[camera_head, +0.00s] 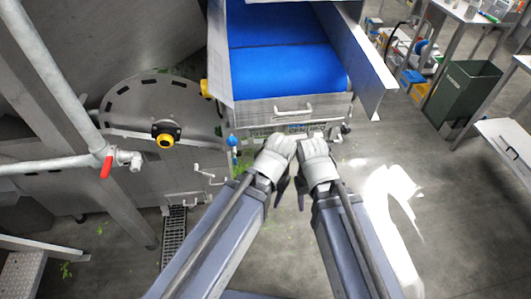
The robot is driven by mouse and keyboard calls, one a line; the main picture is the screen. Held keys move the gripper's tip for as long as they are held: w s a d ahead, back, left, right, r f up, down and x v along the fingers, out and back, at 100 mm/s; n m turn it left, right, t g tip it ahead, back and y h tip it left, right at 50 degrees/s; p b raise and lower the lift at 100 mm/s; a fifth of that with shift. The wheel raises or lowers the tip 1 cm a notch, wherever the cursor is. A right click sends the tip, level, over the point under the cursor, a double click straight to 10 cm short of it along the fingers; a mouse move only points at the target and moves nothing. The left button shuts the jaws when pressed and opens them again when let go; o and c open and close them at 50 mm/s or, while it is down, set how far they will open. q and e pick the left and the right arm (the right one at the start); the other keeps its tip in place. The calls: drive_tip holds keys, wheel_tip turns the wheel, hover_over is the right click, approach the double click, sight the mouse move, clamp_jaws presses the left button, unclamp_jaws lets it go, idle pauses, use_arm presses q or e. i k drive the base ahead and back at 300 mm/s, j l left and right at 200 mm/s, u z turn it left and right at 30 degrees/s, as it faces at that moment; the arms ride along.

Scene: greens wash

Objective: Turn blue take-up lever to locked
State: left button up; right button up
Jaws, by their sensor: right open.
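A small blue lever (232,141) shows at the lower left corner of the conveyor (271,108), just left of my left gripper. Its exact angle is too small to tell. My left gripper (278,150) is in front of the conveyor's near end, right of the lever and apart from it. Its fingers are largely hidden by its wrist, so its opening cannot be made out. My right gripper (314,152) is close beside it on the right, open, with nothing seen in it.
The conveyor has a blue belt (285,70) and metal side walls. A steel machine with a yellow-ringed button (165,140) stands at the left, near a pipe with a red valve handle (107,165). A green bin (463,92) stands at the right. The floor at lower right is clear.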

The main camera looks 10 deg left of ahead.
sight(233, 151)
drive_tip(key=z, duration=1.2)
drive_tip(key=k+j, duration=0.35)
drive_tip(key=j, duration=0.15)
drive_tip(key=k+j, duration=0.65)
drive_tip(key=j, duration=0.3)
